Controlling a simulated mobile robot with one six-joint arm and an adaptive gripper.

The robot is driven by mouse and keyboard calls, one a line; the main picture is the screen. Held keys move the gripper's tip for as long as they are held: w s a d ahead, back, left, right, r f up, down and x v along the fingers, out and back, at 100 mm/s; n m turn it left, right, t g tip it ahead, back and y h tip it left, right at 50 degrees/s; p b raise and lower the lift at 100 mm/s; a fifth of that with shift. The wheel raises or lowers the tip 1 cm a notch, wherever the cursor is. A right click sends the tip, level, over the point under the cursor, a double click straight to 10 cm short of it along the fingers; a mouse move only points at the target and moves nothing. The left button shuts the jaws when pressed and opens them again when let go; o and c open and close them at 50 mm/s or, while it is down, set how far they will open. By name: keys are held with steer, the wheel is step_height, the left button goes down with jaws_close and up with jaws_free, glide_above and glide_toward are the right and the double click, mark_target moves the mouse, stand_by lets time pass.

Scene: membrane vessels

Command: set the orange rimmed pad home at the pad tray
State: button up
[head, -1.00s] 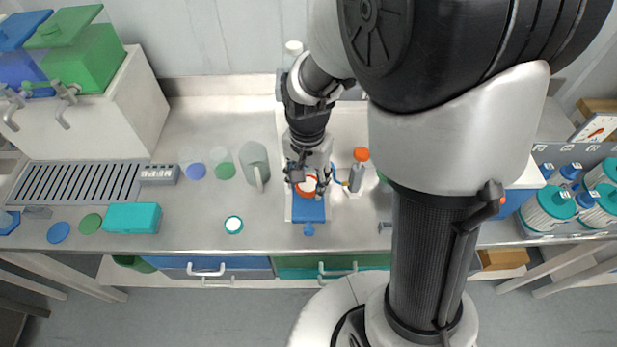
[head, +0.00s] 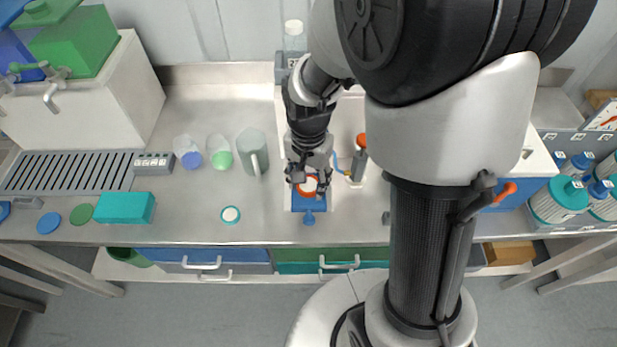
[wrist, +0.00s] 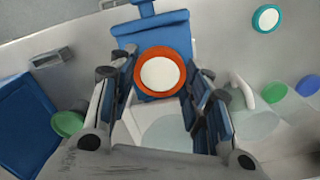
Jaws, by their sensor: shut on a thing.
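The orange rimmed pad (wrist: 160,73), with a white round centre, is between the fingertips of my gripper (wrist: 161,80) in the wrist view. My gripper is shut on it. In the head view the pad (head: 308,186) shows at my gripper (head: 308,178), over the blue pad tray (head: 309,204). The tray (wrist: 150,38) lies beneath and beyond the pad in the wrist view, with a blue knob at its front end. The pad hides part of the tray, and I cannot tell whether they touch.
A teal rimmed white pad (head: 230,214) lies left on the bench. A grey mug (head: 252,152) and beakers stand further back. An orange-capped bottle (head: 358,160) stands close right of my gripper. Bench between teal box (head: 125,207) and teal pad is clear.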

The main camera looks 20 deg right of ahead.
mark_target(309, 184)
steer(key=shift+f, duration=0.5)
stand_by(0.5)
steer(key=o, duration=0.9)
steer(key=shift+r, duration=0.1)
steer(key=shift+w+r, duration=0.1)
steer(key=shift+r, duration=0.25)
step_height(309, 184, up, 11)
steer(key=shift+r, duration=0.1)
